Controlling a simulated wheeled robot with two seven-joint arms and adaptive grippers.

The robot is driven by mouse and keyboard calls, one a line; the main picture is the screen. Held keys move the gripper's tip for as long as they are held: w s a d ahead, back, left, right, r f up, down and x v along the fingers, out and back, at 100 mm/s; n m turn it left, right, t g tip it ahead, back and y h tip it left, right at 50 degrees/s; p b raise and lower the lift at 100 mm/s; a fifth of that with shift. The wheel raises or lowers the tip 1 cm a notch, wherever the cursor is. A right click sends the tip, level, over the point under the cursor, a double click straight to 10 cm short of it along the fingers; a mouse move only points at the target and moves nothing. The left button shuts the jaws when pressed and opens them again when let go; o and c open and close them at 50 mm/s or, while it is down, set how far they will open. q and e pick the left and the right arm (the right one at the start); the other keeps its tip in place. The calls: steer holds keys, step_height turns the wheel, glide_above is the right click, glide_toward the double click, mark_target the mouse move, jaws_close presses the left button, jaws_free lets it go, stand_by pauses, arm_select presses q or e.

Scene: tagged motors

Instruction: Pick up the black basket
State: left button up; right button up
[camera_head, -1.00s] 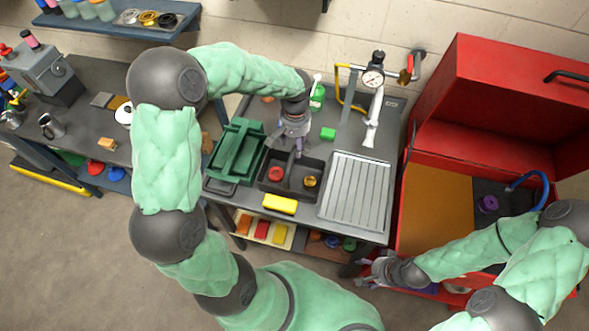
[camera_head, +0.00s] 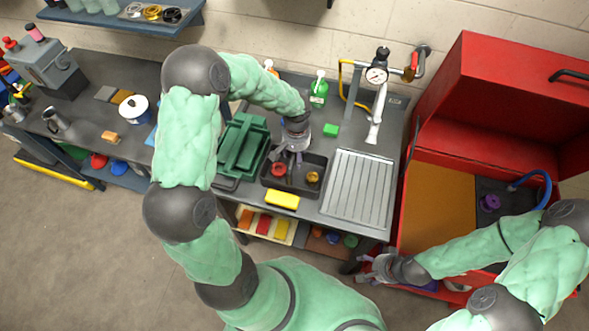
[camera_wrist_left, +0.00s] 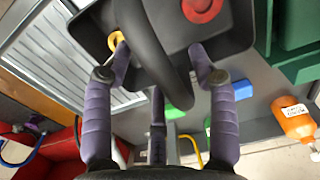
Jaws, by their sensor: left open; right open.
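The black basket (camera_head: 295,186) is a shallow open tray on the grey workbench, holding a red round part (camera_head: 278,169) and a yellow ring (camera_head: 312,177). In the left wrist view the basket (camera_wrist_left: 232,38) fills the top, and its thick black arched handle (camera_wrist_left: 160,48) runs between my purple fingers. My left gripper (camera_head: 287,156) is over the basket, pointing down, with its fingers spread around the handle. In the wrist view my left gripper (camera_wrist_left: 158,85) is open; contact with the handle cannot be told. My right gripper (camera_head: 372,270) is open and empty beside the red cabinet, away from the basket.
A green tray (camera_head: 242,146) stands close left of the basket, and a ribbed metal plate (camera_head: 357,186) close right. A yellow block (camera_head: 282,199) lies in front. A green block (camera_head: 331,130) and green bottle (camera_head: 318,92) are behind. A pressure gauge (camera_head: 377,75) stands at the back.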

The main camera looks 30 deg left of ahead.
arm_select(q)
jaws_close()
steer(key=shift+w+r, duration=0.1)
